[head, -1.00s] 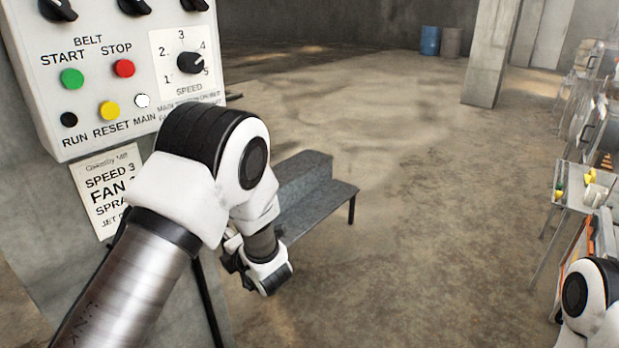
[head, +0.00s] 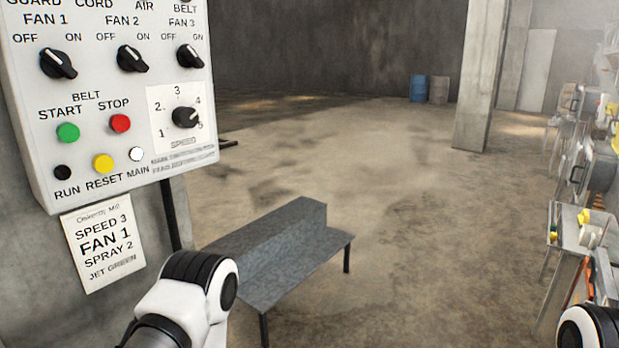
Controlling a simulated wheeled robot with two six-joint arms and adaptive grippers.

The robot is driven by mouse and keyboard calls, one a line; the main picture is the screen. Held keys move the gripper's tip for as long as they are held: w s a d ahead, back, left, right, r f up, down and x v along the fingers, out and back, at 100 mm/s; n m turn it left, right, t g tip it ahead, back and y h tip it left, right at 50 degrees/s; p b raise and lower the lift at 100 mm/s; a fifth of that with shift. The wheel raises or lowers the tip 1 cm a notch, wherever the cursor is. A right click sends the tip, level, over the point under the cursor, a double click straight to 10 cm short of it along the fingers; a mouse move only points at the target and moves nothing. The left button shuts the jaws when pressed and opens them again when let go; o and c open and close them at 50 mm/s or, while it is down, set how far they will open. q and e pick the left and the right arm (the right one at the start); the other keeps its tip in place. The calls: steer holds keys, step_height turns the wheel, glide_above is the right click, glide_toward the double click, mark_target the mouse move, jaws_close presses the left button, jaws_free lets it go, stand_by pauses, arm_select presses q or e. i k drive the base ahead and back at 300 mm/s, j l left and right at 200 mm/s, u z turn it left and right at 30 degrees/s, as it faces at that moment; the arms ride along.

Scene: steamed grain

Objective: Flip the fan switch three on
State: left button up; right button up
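The fan 3 switch (head: 190,57) is a black rotary knob at the upper right of the white control panel (head: 30,120), under the label FAN 3, with OFF to its left and ON to its right. Its exact pointing is too small to tell. The fan 1 switch (head: 58,64) and the fan 2 switch (head: 132,59) are similar knobs in the same row. My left arm shows low in the picture, below the panel and apart from it; its gripper is out of view. Only a piece of my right arm shows at the lower right corner; its gripper is out of view.
The panel also has a green start button (head: 68,132), a red stop button (head: 120,123) and a speed dial (head: 185,117). A note (head: 103,240) reading SPEED 3, FAN 1, SPRAY 2 hangs below. A grey metal bench (head: 290,255) stands beside it. The floor beyond is open.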

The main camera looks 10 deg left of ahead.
mark_target(187, 57)
steer(key=u, duration=1.35)
